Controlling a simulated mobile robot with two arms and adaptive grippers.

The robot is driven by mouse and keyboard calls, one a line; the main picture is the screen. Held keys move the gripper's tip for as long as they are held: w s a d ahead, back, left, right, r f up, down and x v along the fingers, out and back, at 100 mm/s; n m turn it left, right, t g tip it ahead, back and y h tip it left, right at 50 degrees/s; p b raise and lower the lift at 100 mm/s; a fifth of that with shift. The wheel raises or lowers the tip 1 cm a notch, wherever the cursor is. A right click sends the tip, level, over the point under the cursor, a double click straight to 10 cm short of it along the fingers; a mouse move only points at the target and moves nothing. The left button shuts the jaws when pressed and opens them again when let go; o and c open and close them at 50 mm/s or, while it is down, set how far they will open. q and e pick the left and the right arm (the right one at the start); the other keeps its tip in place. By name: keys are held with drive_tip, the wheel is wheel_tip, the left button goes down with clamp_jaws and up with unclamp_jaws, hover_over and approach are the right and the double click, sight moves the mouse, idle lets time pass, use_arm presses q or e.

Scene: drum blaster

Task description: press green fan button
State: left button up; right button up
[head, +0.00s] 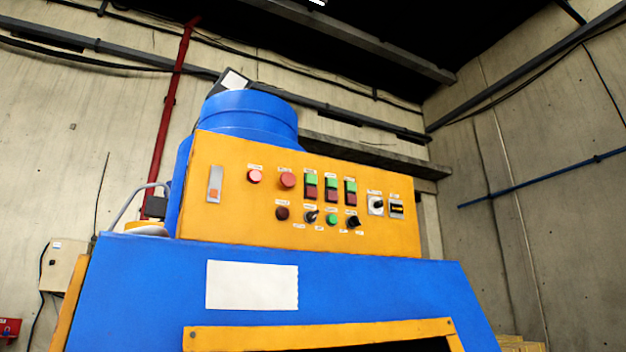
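The yellow control panel (235,215) sits on top of a blue machine (130,285) in the middle of the view. Three tall paired switches, green above and dark red below, stand side by side: left pair (311,180), middle pair (331,183), right pair (350,186). A round green button (332,219) sits below them between two black knobs. The labels are too small to read, so I cannot tell which green button is for the fan. Neither of my grippers is in view.
The panel also has a pink-red button (254,176), a red button (287,180), a dark red button (282,213) and two switches at its right end. A blue cylinder (250,115) rises behind it. Concrete walls stand behind; no obstacle shows before the panel.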

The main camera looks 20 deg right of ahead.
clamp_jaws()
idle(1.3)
